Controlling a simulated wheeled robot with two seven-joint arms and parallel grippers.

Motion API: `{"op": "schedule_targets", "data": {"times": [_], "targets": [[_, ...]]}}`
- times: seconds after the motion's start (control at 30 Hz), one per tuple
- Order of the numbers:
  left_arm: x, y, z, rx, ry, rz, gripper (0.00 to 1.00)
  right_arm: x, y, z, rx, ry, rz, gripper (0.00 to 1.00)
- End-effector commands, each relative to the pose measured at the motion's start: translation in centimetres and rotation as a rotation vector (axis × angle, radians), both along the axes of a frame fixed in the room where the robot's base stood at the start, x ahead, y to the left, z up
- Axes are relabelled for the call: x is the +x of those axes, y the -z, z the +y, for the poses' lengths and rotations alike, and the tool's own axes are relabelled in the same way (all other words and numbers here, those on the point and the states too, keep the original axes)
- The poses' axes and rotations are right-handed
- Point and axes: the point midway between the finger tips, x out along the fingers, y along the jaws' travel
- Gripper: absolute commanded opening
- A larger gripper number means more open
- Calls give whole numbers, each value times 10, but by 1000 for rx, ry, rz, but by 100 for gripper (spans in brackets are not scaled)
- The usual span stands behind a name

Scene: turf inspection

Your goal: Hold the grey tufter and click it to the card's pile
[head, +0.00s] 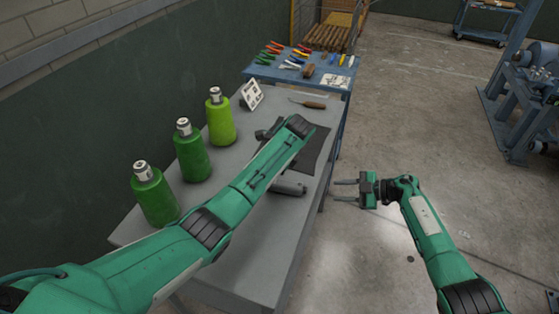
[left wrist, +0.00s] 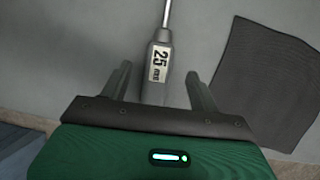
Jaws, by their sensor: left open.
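The grey tufter (left wrist: 158,72) lies on the grey bench in the left wrist view, with a white "25 mm" label and a thin metal shaft. My left gripper (left wrist: 160,82) is open, its fingers on either side of the handle. Contact cannot be told. In the head view my left arm hides this gripper; a grey rounded shape (head: 290,187) beside the arm may be tufter or wrist. A dark ribbed sheet (head: 317,152), perhaps the card's pile, lies flat on the bench; it also shows in the left wrist view (left wrist: 265,80). My right gripper (head: 345,190) is open and empty beyond the bench's right side.
Green cones of yarn or bottles (head: 156,195), (head: 192,150), (head: 221,118) stand along the bench's left side. A white printed card (head: 251,95) stands behind, near a wooden-handled awl (head: 308,104). A blue tool table (head: 300,65) adjoins the far end.

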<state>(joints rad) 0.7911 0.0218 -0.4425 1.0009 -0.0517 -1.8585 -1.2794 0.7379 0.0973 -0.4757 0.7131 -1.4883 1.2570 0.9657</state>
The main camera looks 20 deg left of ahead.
Motion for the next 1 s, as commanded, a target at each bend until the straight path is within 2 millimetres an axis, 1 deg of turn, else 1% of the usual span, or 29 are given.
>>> {"op": "schedule_targets", "data": {"times": [0.03, 0.1, 0.3, 0.5, 0.73, 0.77, 0.8, 0.87, 1.0], "targets": [[-1, 10, 4, 1, -1, 3, 62, 0, 0, 0, 0, 0, 0, 36], [-1, 21, 9, 2, -2, 4, 62, 0, 0, 0, 0, 0, 0, 36], [0, 44, 19, 1, 0, 1, 62, 0, 0, 0, 0, 0, 0, 36], [0, 53, 22, 1, 0, 0, 62, 0, 0, 0, 0, 0, 0, 36], [0, 54, 22, 0, 0, -1, 62, 0, 0, 0, 0, 0, 0, 36], [0, 53, 22, 0, 0, 0, 58, 0, 0, 0, 0, 0, 0, 36], [0, 53, 22, 0, 0, 0, 50, 0, 0, 0, 0, 0, 0, 36], [0, 53, 22, 0, 0, 0, 38, 0, 0, 0, 0, 0, 0, 36], [0, 53, 22, 0, 0, -1, 11, 0, 0, 0, 0, 0, 0, 36]]}}
